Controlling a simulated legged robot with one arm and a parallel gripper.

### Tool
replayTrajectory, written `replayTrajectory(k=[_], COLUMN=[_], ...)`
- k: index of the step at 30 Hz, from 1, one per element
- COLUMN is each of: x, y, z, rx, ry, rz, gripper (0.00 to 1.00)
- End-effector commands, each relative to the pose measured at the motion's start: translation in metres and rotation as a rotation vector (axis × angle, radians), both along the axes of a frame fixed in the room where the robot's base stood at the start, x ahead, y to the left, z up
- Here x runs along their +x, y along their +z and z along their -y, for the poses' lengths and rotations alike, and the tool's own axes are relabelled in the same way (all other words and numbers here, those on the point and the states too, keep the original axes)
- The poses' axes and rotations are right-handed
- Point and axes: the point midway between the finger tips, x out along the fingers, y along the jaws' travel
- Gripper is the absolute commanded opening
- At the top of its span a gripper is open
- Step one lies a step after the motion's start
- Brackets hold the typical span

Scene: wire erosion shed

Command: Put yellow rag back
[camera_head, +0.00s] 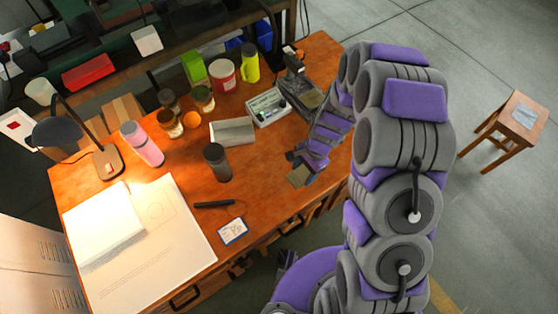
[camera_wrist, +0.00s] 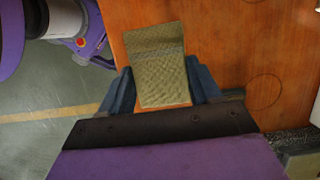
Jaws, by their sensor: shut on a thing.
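The yellow rag (camera_wrist: 160,62), a flat olive-yellow woven piece, stands between the two jaws of my gripper (camera_wrist: 162,92) in the wrist view, with the orange desk top behind it. My gripper is shut on its near part. In the head view the rag (camera_head: 299,177) shows below my gripper (camera_head: 297,166) near the desk's front edge. I cannot tell how high it is above the desk.
The wooden desk (camera_head: 265,185) holds a dark cup (camera_head: 217,163), a white tray (camera_head: 268,107), a grey-white block (camera_head: 232,131), a pen (camera_head: 214,204) and a card (camera_head: 232,232). Jars and tins stand farther back. A stool (camera_head: 514,122) with a blue-grey cloth (camera_head: 525,113) stands right.

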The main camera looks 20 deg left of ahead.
Motion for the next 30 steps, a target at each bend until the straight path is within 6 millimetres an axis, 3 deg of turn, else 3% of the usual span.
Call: replayTrajectory(k=[9, 15, 20, 27, 30], x=[0.033, 0.043, 0.045, 0.045, 0.045], y=[-0.007, -0.009, -0.014, -0.044, -0.044], z=[-0.064, -0.088, -0.094, -0.094, -0.093], rx=[0.007, 0.006, 0.002, 0.003, 0.005], ry=[0.003, 0.001, -0.001, -0.001, 0.0], rz=[0.003, -0.003, -0.003, -0.001, 0.0], gripper=[0.38, 0.38, 0.38, 0.38, 0.39])
